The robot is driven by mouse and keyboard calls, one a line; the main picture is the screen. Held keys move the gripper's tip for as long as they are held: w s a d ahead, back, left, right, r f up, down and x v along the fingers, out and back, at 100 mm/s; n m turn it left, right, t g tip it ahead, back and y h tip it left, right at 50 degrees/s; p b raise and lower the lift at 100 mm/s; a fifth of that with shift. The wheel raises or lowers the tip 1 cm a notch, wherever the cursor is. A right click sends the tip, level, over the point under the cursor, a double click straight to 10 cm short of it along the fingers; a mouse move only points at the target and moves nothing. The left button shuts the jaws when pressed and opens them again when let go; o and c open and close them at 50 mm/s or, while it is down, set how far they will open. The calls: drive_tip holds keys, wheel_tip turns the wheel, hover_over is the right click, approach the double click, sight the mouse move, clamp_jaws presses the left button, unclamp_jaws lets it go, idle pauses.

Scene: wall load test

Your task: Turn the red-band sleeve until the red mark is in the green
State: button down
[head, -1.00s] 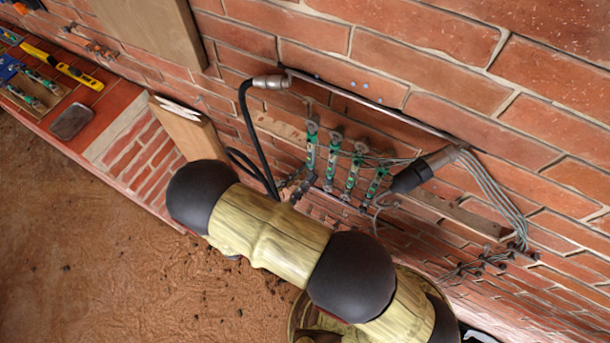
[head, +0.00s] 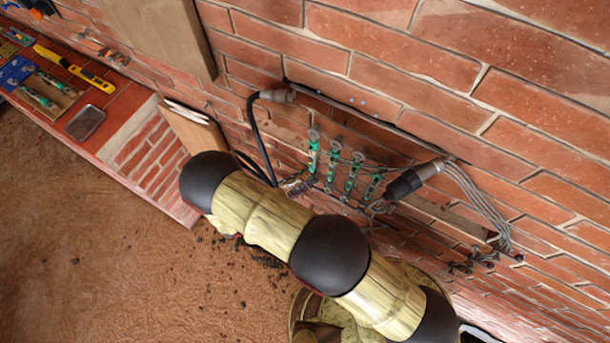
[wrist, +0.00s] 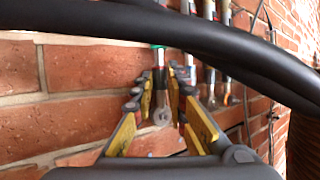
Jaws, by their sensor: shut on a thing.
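Several slim fittings with green sections hang in a row on the brick wall; the leftmost one (head: 313,155) shows in the head view. My gripper (head: 298,186) is at the lower end of this row, partly hidden by my arm. In the wrist view my gripper's yellow-padded fingers (wrist: 159,82) close around a grey upright fitting (wrist: 161,84) with a round eye at its lower end and a green part above. Other fittings (wrist: 209,75) stand just to the right, some with reddish bands. The red mark and its place against the green cannot be made out.
A black hose (head: 254,125) loops down left of the row. A dark handle-like part (head: 405,185) with grey cables (head: 475,197) is on the right. A thick black cable (wrist: 200,35) crosses the wrist view. A brick ledge (head: 128,140) with tools runs left.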

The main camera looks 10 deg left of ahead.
drive_tip(key=c, duration=1.8)
unclamp_jaws()
